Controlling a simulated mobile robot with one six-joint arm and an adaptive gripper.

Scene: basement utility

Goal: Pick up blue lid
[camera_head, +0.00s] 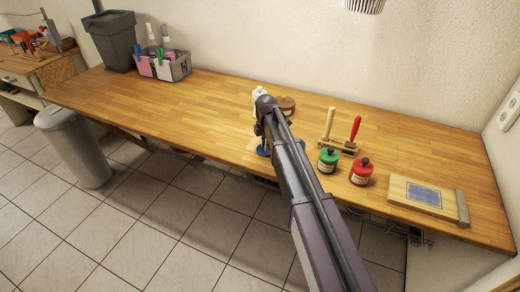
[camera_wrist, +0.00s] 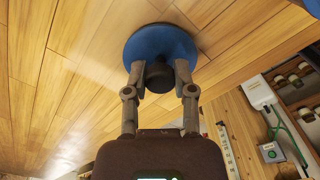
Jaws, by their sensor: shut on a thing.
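The blue lid (camera_wrist: 160,52) is a round blue disc with a dark knob in its middle, seen against the wooden worktop in the wrist view. My gripper (camera_wrist: 159,76) has one finger on each side of the dark knob and is shut on it. In the head view, a small part of the blue lid (camera_head: 263,151) shows beside my arm, near the front edge of the worktop. My arm hides the rest of the lid and most of the gripper there. I cannot tell whether the lid touches the worktop.
On the wooden worktop (camera_head: 190,115), a green bottle (camera_head: 328,160), a red bottle (camera_head: 361,172) and a stand with two upright handles (camera_head: 335,143) are right of my arm. A board (camera_head: 424,194) lies far right. A white bottle (camera_head: 259,93) stands behind my arm. The left-middle worktop is clear.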

